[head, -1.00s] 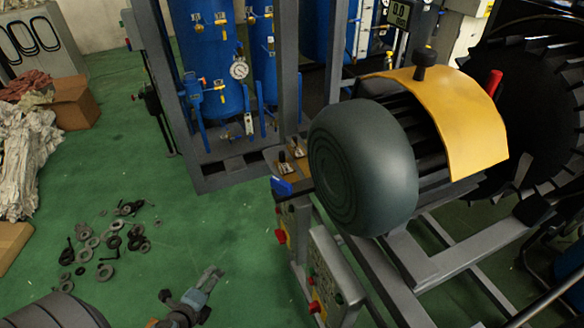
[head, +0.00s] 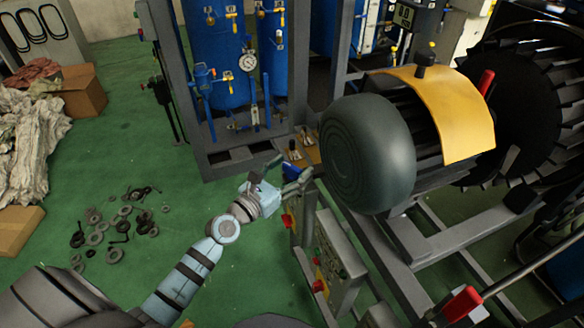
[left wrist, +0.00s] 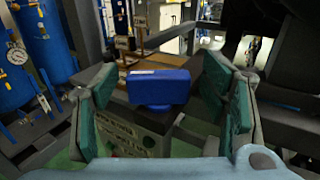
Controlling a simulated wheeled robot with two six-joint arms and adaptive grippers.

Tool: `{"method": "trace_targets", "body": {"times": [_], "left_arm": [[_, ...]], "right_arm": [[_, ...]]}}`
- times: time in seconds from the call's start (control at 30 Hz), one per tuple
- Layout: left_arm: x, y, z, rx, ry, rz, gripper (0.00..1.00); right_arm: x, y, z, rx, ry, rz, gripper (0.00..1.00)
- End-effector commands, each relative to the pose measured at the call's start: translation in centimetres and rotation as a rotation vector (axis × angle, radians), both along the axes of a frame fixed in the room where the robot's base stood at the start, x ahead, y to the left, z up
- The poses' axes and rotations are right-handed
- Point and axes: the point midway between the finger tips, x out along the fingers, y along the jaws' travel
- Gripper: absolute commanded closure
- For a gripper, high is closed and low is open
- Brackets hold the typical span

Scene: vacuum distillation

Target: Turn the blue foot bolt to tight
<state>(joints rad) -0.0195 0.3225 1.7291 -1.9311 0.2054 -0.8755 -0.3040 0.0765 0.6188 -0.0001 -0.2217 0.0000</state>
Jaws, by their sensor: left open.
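The blue foot bolt (head: 291,171) sits at the near corner of the machine frame, partly hidden by my left gripper in the head view. In the left wrist view the bolt (left wrist: 158,87) shows as a wide, flat blue head on a short round blue neck, near the middle. My left gripper (head: 283,173) is open at the bolt. In the left wrist view its green-padded fingers (left wrist: 160,92) stand on either side of the bolt head, with gaps on both sides. My right gripper is not in view.
A grey control box (head: 335,262) with red and green buttons stands below the bolt. A large dark green motor (head: 367,155) is just right of it. Blue tanks (head: 217,55) in a grey frame stand behind. Loose rings and tools (head: 120,225) lie on the green floor at left.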

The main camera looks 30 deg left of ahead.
Motion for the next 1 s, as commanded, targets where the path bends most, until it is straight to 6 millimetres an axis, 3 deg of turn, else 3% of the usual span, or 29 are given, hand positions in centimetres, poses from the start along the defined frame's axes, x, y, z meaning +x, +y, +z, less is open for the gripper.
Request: {"method": "trace_targets", "body": {"times": [0.3, 0.6, 0.83, 1.0], "left_arm": [[0.6, -0.2, 0.0, 0.000, 0.000, -0.001, 0.33], [0.5, -0.2, 0.0, 0.000, 0.000, -0.001, 0.81], [0.5, -0.2, -0.1, 0.000, -0.002, -0.017, 0.82], [0.6, -0.1, -0.5, 0.003, -0.004, -0.074, 0.82]], "right_arm": [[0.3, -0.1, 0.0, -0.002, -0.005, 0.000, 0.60], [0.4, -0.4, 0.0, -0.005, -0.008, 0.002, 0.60], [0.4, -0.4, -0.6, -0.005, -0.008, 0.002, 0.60], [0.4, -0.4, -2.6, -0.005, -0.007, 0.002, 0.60]]}}
